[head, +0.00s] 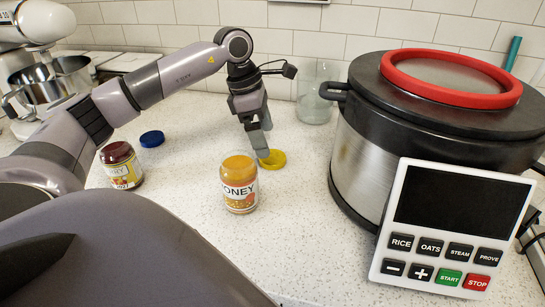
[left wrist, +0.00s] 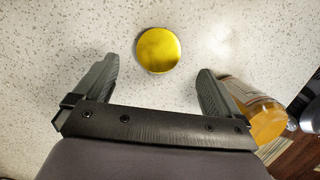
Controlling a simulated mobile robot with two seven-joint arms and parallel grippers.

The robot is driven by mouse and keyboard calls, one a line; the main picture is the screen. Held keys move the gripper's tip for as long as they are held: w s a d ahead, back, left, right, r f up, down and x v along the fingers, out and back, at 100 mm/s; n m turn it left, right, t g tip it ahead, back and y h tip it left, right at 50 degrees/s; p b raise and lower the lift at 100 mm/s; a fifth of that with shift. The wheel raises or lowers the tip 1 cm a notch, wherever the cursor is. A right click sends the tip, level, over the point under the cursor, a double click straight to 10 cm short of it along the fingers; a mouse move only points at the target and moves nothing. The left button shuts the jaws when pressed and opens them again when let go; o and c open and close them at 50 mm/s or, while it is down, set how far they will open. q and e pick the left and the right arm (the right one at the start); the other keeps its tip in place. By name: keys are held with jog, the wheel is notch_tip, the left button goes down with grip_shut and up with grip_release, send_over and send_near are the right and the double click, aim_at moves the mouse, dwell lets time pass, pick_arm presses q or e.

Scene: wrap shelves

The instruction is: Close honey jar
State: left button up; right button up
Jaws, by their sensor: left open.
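The honey jar (head: 239,184) stands upright and uncapped on the counter, its orange contents showing at the top. Its label reads "ONEY" in the head view. A yellow lid (head: 272,159) lies flat on the counter behind and to the right of the jar. My left gripper (head: 262,150) is just above the counter beside the lid. In the left wrist view its fingers (left wrist: 158,85) are open and empty, with the lid (left wrist: 158,50) ahead of and between them. The honey jar (left wrist: 252,105) is partly hidden behind the right finger there. My right gripper is not in view.
A dark red jar (head: 121,166) and a blue lid (head: 152,139) are to the left. A large cooker (head: 350,160) with a control panel (head: 450,225) stands on the right. A clear glass (head: 314,100) is at the back. A stand mixer (head: 50,78) is at back left.

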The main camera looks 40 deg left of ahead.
aim_at(272, 156)
pick_arm(q)
jog(key=x, duration=0.5)
jog(key=shift+w+p, duration=0.1)
jog(key=shift+p, duration=0.25)
jog(key=c, duration=1.1)
